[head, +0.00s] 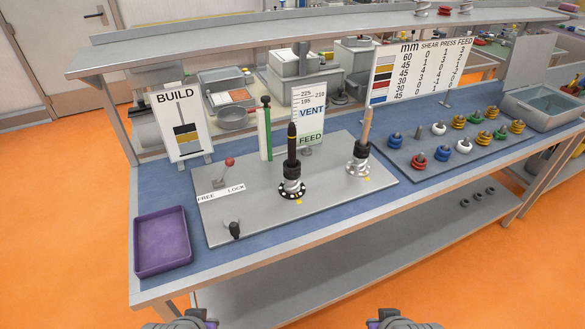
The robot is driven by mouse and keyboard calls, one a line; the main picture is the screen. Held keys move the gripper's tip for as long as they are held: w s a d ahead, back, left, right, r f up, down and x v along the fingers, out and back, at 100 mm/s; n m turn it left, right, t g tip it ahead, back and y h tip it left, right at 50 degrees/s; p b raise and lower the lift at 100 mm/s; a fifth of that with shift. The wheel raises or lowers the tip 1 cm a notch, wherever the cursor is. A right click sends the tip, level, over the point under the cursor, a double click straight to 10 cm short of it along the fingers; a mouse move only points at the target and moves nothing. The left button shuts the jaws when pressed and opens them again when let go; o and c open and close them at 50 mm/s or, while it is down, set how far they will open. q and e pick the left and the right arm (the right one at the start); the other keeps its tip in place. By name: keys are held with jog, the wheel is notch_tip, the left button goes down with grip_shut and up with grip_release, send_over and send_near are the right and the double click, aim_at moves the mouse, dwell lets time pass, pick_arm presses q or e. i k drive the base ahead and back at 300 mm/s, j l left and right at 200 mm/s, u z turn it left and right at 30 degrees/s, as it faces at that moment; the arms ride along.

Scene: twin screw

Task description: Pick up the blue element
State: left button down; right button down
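A red element (419,161) is just left of the front blue one. My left gripper (182,321) and my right gripper (403,321) show only in part at the bottom edge, in front of the bench and well apart from the elements. Their fingertips cannot be made out.
A grey plate carries two upright screw assemblies (291,180) (360,158), a red-knobbed lever (229,162) and a black knob (235,230). A purple tray (162,242) is at left, a grey bin (545,103) at right. A BUILD sign (180,124) and chart (420,68) stand behind.

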aim_at(393, 144)
jog(key=u, duration=0.55)
jog(key=l+u, duration=0.85)
jog(key=l, duration=0.2)
jog(key=l+u, duration=0.1)
jog(key=l, duration=0.25)
jog(key=k+l+u, duration=0.15)
jog(key=l, duration=0.2)
jog(key=k+l+u, duration=0.1)
jog(key=l, duration=0.25)
jog(key=k+l, duration=0.1)
jog(key=l, duration=0.25)
jog(key=k+l, duration=0.1)
jog(key=l, duration=0.3)
jog(key=k+l+u, duration=0.1)
jog(key=l, duration=0.25)
